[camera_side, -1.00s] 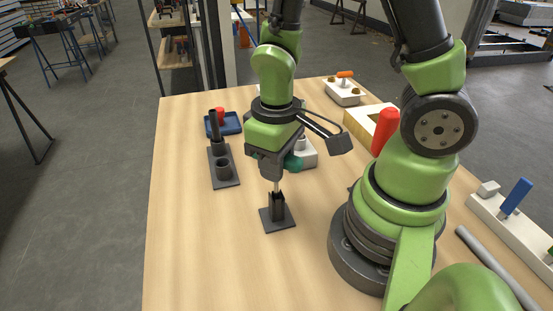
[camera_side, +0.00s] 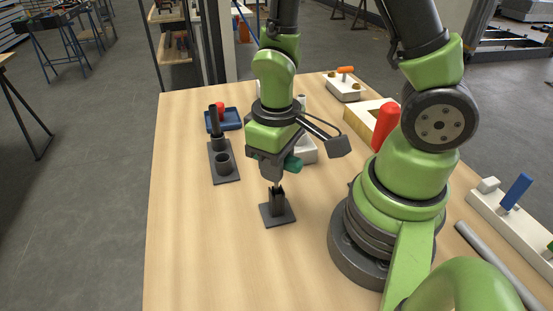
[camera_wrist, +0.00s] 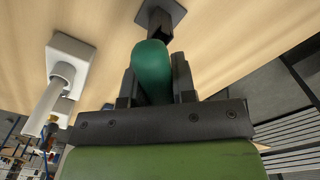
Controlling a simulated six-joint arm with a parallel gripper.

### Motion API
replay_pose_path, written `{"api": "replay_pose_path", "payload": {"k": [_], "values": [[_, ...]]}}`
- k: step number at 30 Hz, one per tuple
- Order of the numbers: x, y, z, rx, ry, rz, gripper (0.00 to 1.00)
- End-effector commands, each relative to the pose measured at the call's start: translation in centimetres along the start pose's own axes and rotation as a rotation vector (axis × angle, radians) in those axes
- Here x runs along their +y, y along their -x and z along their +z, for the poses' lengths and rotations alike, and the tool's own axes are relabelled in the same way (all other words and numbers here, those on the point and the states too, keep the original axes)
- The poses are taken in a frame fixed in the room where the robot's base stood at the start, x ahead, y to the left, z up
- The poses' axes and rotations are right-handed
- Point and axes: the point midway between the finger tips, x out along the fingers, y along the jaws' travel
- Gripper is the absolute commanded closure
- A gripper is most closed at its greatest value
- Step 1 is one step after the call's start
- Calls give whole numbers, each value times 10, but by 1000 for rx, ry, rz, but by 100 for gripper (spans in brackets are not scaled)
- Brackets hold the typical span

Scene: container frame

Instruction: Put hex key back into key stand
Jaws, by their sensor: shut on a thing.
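The hex key has a green handle (camera_side: 293,164), which also shows as a green bar in the wrist view (camera_wrist: 152,72). My gripper (camera_side: 272,175) is shut on this handle, just above the key stand. In the wrist view the fingers (camera_wrist: 157,85) sit on both sides of the handle. The key stand (camera_side: 277,204) is a dark upright post on a square base plate, and it also shows in the wrist view (camera_wrist: 162,22). A short piece of bright shaft shows at the post's top; I cannot tell how deep it reaches.
A dark rack with round tubes (camera_side: 223,165) stands left, with a blue tray (camera_side: 231,121) behind it. A white block (camera_side: 306,152) is close behind my gripper. A red handle (camera_side: 386,123) and a wooden frame stand right. The table front left is clear.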

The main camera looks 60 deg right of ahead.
Motion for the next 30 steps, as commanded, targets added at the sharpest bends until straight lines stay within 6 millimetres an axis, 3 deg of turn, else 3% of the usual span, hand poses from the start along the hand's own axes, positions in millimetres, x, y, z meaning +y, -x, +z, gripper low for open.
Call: {"api": "replay_pose_path", "payload": {"k": [30], "values": [[0, -12, 0, 0, 0, 0, 100]]}}
